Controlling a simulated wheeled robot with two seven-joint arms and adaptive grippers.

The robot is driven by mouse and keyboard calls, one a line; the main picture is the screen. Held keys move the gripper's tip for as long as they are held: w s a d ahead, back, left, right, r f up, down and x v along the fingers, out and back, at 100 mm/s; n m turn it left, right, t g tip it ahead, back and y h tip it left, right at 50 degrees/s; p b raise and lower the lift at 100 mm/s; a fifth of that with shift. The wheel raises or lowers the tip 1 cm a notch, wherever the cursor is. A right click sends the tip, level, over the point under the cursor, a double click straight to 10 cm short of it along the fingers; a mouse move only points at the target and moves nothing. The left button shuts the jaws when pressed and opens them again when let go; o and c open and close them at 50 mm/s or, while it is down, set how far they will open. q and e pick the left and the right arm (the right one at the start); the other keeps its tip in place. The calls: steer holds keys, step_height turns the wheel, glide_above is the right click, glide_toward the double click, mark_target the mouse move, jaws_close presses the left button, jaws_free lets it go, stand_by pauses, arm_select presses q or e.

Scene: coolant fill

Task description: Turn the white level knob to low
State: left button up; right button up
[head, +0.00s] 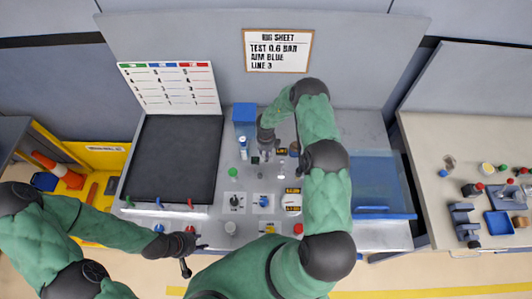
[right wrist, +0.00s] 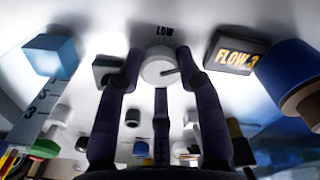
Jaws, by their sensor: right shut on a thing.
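The white level knob (right wrist: 156,72) sits between the fingers of my right gripper (right wrist: 160,62) in the right wrist view. The fingers are closed around it and touch its sides. A dark pointer line on the knob points to the right, toward the FLOW 3 side. The LOW label (right wrist: 164,31) is just above the knob in that view. In the head view my right gripper (head: 264,155) is over the back of the panel, and the hand hides the knob. My left gripper (head: 190,246) is open and empty at the panel's front left.
A FLOW 3 plate (right wrist: 236,53) and a blue cylinder (right wrist: 296,72) are near the right fingers. A blue container (head: 244,115) stands behind. A dark board (head: 172,160) is left of the panel, a blue tray (head: 370,185) right of it.

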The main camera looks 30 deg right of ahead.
steer(key=shift+n, duration=0.8)
steer(key=o, duration=0.9)
steer(key=shift+c, duration=0.2)
step_height(320, 180, up, 12)
